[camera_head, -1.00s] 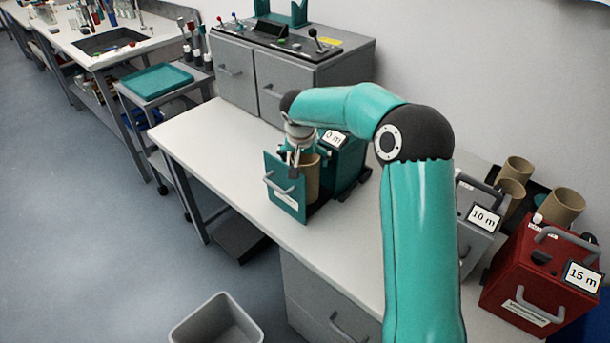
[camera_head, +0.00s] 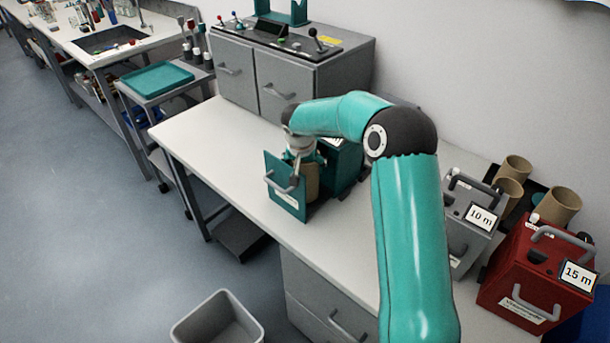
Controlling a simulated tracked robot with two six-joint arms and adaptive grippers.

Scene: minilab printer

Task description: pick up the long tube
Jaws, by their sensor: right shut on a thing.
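A brown cardboard tube (camera_head: 313,182) stands upright in the pulled-out drawer of the teal box, behind the teal drawer front (camera_head: 288,205). My right gripper (camera_head: 296,178) reaches down at the tube's left side, just above the drawer front and close to its grey handle. It is shut on the tube, seemingly by its wall; the fingertips are small and partly hidden, so the exact contact is unclear. Other brown tubes (camera_head: 560,205) stand at the right, behind the grey and red boxes. My left gripper is not in view.
A grey box (camera_head: 465,225) marked 10 m and a red box (camera_head: 530,275) marked 15 m stand at the right. A grey cabinet (camera_head: 290,80) stands at the back. A grey bin (camera_head: 215,325) is on the floor. The bench's left part (camera_head: 205,135) is clear.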

